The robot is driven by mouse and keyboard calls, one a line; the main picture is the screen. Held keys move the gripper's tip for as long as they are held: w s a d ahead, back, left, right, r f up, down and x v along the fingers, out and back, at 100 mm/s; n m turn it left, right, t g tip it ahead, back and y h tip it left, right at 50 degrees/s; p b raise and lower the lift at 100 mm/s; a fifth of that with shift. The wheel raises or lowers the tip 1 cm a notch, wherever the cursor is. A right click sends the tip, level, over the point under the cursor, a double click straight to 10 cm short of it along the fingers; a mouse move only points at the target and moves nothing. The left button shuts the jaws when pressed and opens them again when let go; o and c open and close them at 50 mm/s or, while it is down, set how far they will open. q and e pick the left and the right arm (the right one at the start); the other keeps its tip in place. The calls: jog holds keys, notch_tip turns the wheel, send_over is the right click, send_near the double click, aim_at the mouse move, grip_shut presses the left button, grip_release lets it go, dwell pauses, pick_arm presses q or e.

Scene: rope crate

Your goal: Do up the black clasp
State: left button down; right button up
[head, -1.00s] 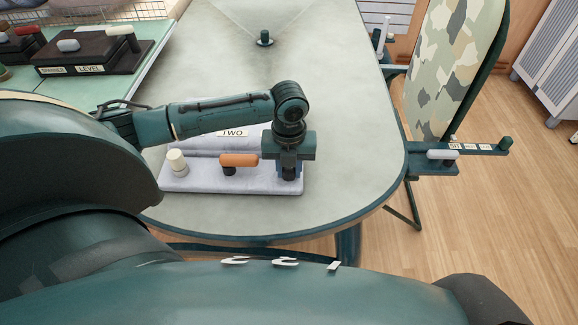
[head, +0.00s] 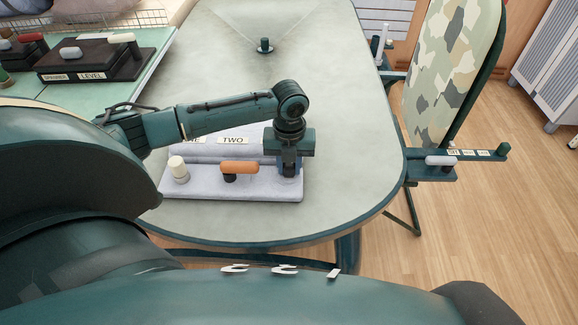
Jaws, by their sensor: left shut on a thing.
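A pale lilac board (head: 205,188) lies near the front of the grey-green table. It carries a cream knob (head: 178,168) at its left and an orange handle (head: 240,167) on a black post in the middle. My left gripper (head: 289,168) points down at the board's right end, right of the orange handle. It is shut on a dark part there, which looks like the black clasp, but the jaws hide nearly all of it. Whether the clasp is done up cannot be told. My right gripper is out of view.
A raised strip behind the handles bears a "TWO" label (head: 233,140). A small dark post (head: 264,45) stands far back on the table (head: 350,150). A camouflage panel (head: 450,75) and a bracket with a grey handle (head: 440,161) stand at the right.

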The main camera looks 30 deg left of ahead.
pick_arm(q)
jog(key=shift+w+a+r, duration=0.1)
jog(key=shift+w+a, duration=0.05)
jog(key=c, duration=1.4)
grip_release()
jog(key=shift+o, duration=1.4)
jog(key=shift+r, duration=0.2)
notch_tip(320, 180, up, 13)
jog(key=p, duration=0.1)
jog(key=shift+f, duration=0.15)
jog(key=shift+f, duration=0.1)
